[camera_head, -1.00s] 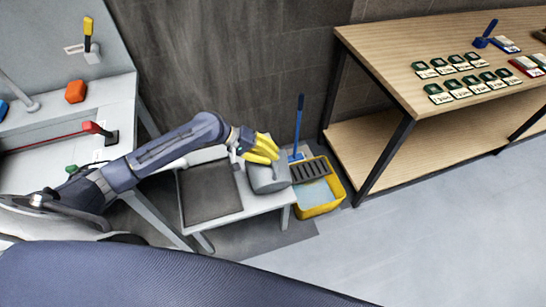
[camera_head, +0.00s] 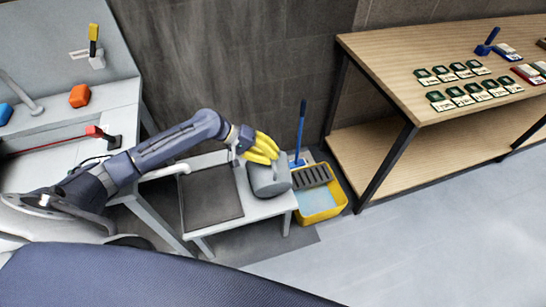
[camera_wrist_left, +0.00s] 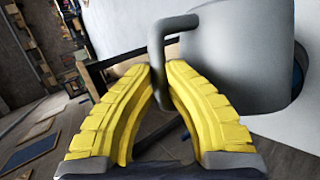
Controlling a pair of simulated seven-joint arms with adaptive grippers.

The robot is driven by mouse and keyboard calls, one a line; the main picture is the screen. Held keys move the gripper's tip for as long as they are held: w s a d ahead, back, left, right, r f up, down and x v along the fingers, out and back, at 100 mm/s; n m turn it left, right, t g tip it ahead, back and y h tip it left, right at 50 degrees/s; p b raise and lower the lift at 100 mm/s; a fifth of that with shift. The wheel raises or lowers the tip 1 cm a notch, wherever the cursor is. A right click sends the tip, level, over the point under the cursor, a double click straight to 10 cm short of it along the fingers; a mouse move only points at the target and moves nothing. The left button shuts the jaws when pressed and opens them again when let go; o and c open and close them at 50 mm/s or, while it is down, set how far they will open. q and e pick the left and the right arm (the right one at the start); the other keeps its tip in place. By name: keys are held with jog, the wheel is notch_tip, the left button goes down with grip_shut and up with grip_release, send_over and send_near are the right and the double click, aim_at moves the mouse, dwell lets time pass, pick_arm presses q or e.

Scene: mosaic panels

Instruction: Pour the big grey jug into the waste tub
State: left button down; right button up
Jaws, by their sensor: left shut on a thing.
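The big grey jug (camera_head: 268,182) is at the right end of the low white table, leaning toward the tub in the head view. My left gripper (camera_head: 264,148) is at the jug's top and back side. In the left wrist view the yellow fingers (camera_wrist_left: 162,85) are shut on the grey handle, and the jug's body (camera_wrist_left: 235,50) fills the upper right. The yellow waste tub (camera_head: 318,205) stands on the floor just right of the table, with a dark slotted grate across its back part and pale blue inside. The jug's contents are hidden. My right gripper is not in view.
The low white table (camera_head: 255,209) carries a dark mat (camera_head: 210,195). A blue-handled tool (camera_head: 301,130) stands upright behind the tub. A wooden shelf table (camera_head: 400,65) with several labelled tiles stands at the right. Open floor lies in front.

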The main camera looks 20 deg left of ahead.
pick_arm(q)
jog(key=shift+w+a+r, duration=0.2)
jog(key=shift+w+a, duration=0.2)
jog(key=shift+w, duration=0.15)
dwell(1.3)
